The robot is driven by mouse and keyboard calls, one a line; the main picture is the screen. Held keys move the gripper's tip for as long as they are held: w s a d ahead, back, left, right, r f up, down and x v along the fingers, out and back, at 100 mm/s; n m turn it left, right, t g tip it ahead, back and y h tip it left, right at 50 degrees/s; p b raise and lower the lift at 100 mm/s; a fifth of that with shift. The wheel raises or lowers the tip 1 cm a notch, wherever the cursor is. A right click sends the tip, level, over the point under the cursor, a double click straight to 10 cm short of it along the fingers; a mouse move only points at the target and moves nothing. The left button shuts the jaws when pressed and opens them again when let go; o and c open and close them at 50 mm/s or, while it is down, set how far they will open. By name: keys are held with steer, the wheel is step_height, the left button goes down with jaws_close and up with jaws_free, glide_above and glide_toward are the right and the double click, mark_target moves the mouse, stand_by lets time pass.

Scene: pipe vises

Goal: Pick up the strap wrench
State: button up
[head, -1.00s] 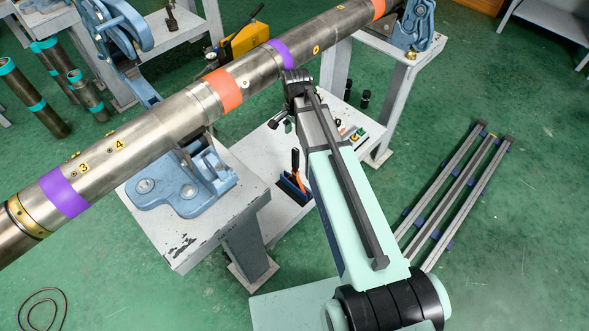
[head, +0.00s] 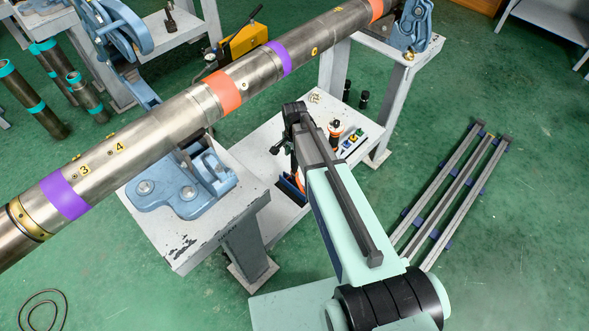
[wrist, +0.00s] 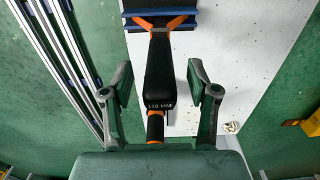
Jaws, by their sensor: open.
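A black tool with orange parts, marked 118 MM, which I take as the strap wrench (wrist: 160,75), stands in the middle of the wrist view. In the head view, my arm hides most of the tool and part of the blue holder (head: 290,190). A black and orange piece (head: 335,129) shows right of my arm; I cannot tell if it belongs to the same tool.
Metal rails (head: 455,195) lie on the floor at the right.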

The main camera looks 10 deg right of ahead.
steer(key=shift+f, duration=1.6)
jaws_close()
steer(key=shift+r, duration=0.1)
step_height(320, 180, up, 20)
